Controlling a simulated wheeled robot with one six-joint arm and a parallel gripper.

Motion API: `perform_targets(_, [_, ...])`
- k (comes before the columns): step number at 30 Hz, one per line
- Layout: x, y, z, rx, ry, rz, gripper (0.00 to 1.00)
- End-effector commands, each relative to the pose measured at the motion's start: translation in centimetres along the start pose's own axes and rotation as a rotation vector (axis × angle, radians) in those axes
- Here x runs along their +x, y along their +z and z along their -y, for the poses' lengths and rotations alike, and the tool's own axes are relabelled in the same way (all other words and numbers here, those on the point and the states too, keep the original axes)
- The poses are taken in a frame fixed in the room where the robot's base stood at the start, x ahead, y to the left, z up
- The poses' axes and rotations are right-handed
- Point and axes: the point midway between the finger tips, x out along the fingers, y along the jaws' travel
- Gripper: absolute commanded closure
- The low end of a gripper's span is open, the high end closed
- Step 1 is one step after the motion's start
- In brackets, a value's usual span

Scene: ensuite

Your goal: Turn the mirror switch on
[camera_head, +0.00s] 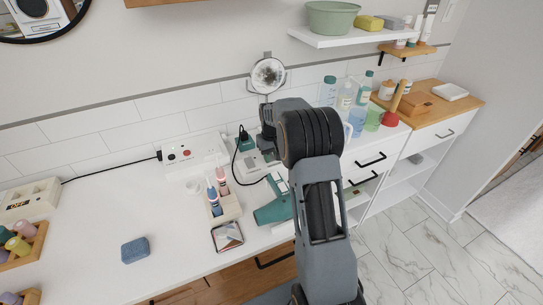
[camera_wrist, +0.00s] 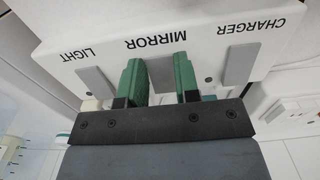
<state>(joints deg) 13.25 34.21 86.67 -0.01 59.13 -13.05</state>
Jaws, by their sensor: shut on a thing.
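The white switch panel (camera_wrist: 207,35) fills the top of the wrist view, its lettering upside down. It has grey switches under the labels LIGHT, MIRROR and CHARGER. My gripper (camera_wrist: 159,72) has one green finger on each side of the grey mirror switch (camera_wrist: 161,74) and is shut on it. The light switch (camera_wrist: 95,81) is left of the fingers and the charger switch (camera_wrist: 239,64) is right of them. I cannot tell whether the mirror switch is on or off.
A round mirror (camera_head: 268,75) stands at the wall behind my arm. A teal hair dryer (camera_head: 272,211), a toothbrush holder (camera_head: 226,207) and a socket box (camera_head: 190,152) are on the white counter. Bottles (camera_head: 346,95) stand to the right. The counter's left middle is mostly clear.

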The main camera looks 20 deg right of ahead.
Motion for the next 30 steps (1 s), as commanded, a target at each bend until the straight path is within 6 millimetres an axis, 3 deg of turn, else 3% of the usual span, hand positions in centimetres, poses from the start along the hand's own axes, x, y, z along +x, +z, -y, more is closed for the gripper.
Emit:
perform_targets(4, [-0.02, -0.01, 0.00, 0.000, 0.000, 0.000, 0.94])
perform_targets(18, [-0.62, -0.59, 0.04, 0.000, -0.001, 0.209, 0.94])
perform_targets(29, [-0.36, -0.59, 0.03, 0.000, 0.000, 0.224, 0.94])
perform_targets(30, [-0.36, -0.59, 0.03, 0.000, 0.000, 0.224, 0.67])
